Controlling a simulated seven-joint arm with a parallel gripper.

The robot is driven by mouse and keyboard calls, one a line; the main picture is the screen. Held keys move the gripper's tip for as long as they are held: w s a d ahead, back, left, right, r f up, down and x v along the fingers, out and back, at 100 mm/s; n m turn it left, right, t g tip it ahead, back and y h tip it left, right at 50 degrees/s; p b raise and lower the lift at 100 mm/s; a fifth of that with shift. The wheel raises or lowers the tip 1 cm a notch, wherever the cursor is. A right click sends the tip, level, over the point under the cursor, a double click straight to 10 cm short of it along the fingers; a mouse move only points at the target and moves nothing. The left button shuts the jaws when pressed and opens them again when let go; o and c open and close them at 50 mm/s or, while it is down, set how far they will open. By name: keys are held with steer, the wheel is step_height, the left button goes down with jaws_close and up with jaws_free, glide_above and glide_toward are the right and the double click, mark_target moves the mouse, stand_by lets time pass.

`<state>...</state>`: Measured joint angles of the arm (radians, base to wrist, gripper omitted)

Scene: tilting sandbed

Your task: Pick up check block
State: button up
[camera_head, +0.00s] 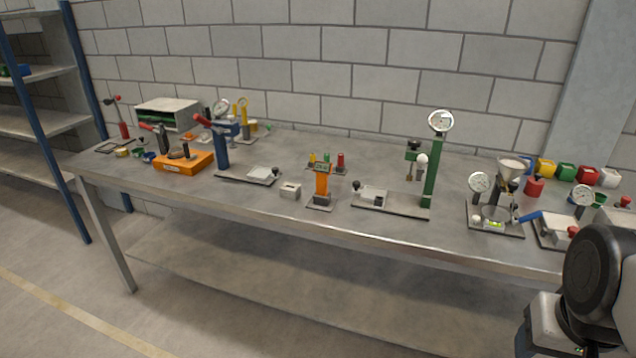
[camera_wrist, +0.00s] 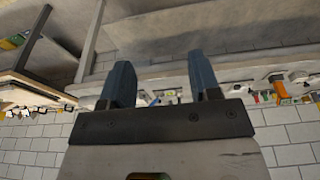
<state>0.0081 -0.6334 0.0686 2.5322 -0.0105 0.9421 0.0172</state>
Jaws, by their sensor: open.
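A small pale block (camera_head: 290,191) with a dark mark on top sits on the bench near its front edge, left of the orange stand. It looks like the check block, though no label is readable. My gripper (camera_wrist: 161,84) is open in the wrist view, with two blue-grey fingers apart and nothing between them. In the head view only part of my arm shows at the lower right, well away from the pale block, and the fingers are out of sight. I cannot pick out the block in the tilted wrist view.
The steel bench (camera_head: 330,222) carries several fixtures. An orange stand (camera_head: 321,184) is right of the block, and a blue press (camera_head: 221,150) with a base plate is to its left. A green gauge stand (camera_head: 433,165) and a funnel device (camera_head: 505,185) stand farther right.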

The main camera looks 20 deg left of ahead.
steer(key=o, duration=0.7)
